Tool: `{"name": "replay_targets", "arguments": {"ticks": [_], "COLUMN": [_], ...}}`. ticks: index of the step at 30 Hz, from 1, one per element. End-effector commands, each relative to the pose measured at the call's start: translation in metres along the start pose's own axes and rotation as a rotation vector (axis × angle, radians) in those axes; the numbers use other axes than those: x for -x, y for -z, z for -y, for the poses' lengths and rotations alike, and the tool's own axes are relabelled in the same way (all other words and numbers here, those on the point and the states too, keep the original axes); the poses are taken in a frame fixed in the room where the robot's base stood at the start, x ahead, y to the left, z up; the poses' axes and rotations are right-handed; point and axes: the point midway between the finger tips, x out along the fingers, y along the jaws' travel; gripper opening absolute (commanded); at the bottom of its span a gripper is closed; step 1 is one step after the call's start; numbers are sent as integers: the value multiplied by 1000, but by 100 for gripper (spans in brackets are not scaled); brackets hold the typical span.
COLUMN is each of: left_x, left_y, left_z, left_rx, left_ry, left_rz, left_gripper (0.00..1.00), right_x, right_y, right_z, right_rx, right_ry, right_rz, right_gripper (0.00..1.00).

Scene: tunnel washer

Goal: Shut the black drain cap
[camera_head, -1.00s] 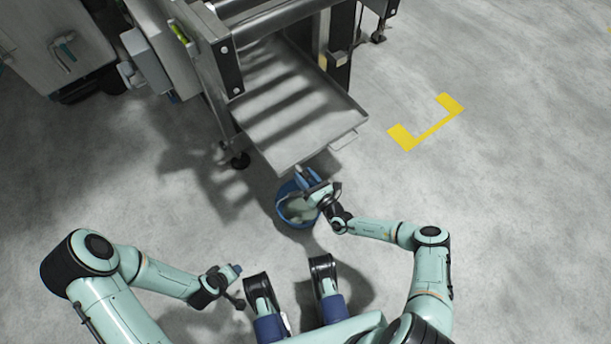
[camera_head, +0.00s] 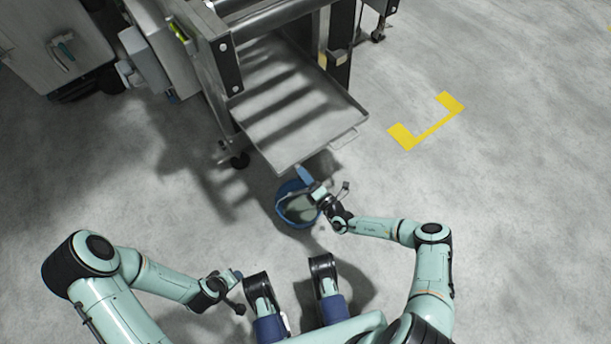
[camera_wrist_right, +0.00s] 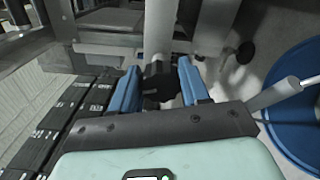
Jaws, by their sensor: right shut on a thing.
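The black drain cap (camera_wrist_right: 158,82) sits at the end of a pale grey pipe (camera_wrist_right: 160,30) in the right wrist view. The blue fingers of my right gripper (camera_wrist_right: 157,88) stand on both sides of the cap and are shut on it. In the head view my right gripper (camera_head: 305,175) is at the tray's front corner, above the blue bucket's far rim; the cap is hidden there. My left gripper (camera_head: 236,275) is low at the left, away from the cap, its fingers too small to read.
A metal tray (camera_head: 290,115) on the machine frame lies just beyond my right gripper. A blue bucket (camera_head: 284,208) stands on the floor below; it also shows in the right wrist view (camera_wrist_right: 292,140). Floor to the right, around a yellow marking (camera_head: 430,130), is clear.

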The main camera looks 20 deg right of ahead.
Motion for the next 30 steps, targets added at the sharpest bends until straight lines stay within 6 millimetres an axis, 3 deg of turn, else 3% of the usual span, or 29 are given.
{"name": "replay_targets", "arguments": {"ticks": [12,30], "left_x": [-9,-10], "left_y": [-13,-16], "left_z": [10,12], "left_rx": [11,13], "left_ry": [18,22], "left_rz": [42,51], "left_gripper": [51,51], "right_x": [-1,-1], "right_y": [-3,-4], "right_z": [0,0], "right_rx": [-249,-309], "right_ry": [-3,-3], "right_rz": [6,7], "right_gripper": [15,15]}}
